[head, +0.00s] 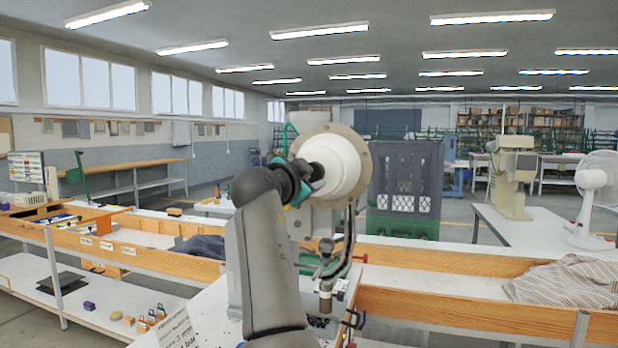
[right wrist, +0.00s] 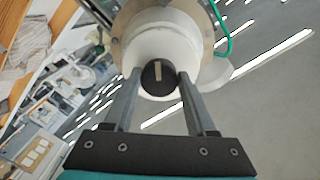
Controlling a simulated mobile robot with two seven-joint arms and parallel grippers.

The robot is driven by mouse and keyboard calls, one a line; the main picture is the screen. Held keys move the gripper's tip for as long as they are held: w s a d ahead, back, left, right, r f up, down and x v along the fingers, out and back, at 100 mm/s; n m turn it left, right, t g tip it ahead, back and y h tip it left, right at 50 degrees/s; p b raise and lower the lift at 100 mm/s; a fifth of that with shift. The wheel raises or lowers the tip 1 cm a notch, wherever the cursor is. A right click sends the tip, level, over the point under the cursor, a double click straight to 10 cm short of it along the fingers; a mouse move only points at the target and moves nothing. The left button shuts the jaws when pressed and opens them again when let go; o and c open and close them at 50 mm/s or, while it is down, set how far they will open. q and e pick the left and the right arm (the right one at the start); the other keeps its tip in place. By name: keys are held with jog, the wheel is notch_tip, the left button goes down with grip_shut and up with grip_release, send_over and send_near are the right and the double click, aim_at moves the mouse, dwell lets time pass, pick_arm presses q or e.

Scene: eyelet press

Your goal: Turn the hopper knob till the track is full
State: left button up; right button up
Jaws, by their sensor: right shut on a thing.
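The white hopper (head: 345,160) with its beige round rim stands on the press in the middle of the head view. Its dark knob (right wrist: 150,83) with a pale stripe faces the right wrist camera, the stripe close to upright in that view. My right gripper (right wrist: 159,77) has a finger on each side of the knob and is shut on it. In the head view the right gripper (head: 310,174) reaches the hopper's front and hides the knob. A curved dark track (head: 348,240) runs down below the hopper; its filling cannot be made out. My left gripper is not in view.
The press stands on a white table, with a wooden-sided bench (head: 455,309) running behind it. A striped cloth (head: 565,290) lies at right. A grey crate (head: 404,180) stands behind the hopper. A green wire loop (right wrist: 222,30) is close beside the hopper.

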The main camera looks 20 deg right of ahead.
jog(key=shift+r+m, duration=0.1)
jog(key=shift+m, duration=1.8)
jog(key=o, duration=1.4)
jog(key=shift+c, duration=0.2)
jog(key=b+v, duration=0.1)
jog(key=v, duration=1.4)
jog(key=shift+b, duration=0.3)
